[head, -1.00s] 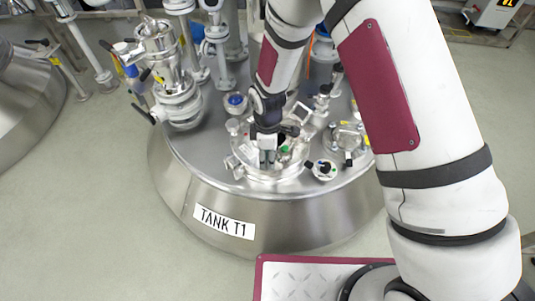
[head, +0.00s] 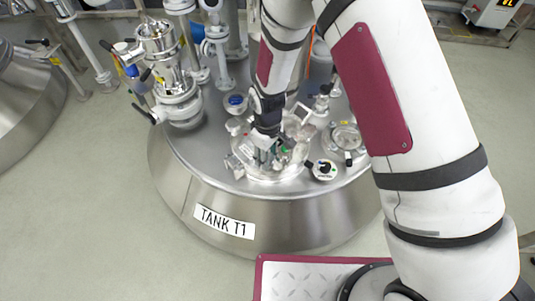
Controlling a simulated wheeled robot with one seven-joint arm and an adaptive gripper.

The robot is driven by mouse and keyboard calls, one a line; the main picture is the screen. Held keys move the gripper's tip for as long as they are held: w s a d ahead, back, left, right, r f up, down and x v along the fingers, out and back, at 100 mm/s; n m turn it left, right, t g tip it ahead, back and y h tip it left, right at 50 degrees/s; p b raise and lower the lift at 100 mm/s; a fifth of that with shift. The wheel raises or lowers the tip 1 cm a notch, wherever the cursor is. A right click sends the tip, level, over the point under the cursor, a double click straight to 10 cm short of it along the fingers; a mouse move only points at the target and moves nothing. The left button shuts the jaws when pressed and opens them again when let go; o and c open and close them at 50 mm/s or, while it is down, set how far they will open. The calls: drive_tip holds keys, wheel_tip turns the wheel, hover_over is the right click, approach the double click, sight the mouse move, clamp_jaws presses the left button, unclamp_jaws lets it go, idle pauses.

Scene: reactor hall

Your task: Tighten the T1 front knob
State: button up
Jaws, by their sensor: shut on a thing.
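Tank T1 (head: 297,222) is a steel vessel with a "TANK T1" label (head: 223,221) on its side. My gripper (head: 266,160) points down at the round hatch (head: 246,174) near the front of the tank's top. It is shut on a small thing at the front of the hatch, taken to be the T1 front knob. The fingers largely hide the knob, so its turn and seating cannot be told. A green spot shows just right of the fingers.
A tall valve assembly (head: 165,70) stands left on the tank top. A gauge with a dark knob (head: 324,169) and a round sight glass (head: 346,137) sit right of the hatch. Another tank (head: 25,105) stands at far left. The floor at lower left is clear.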

drive_tip(key=shift+m, duration=1.2)
drive_tip(key=o, duration=1.1)
drive_tip(key=shift+o, duration=0.2)
wheel_tip(320, 180, up, 12)
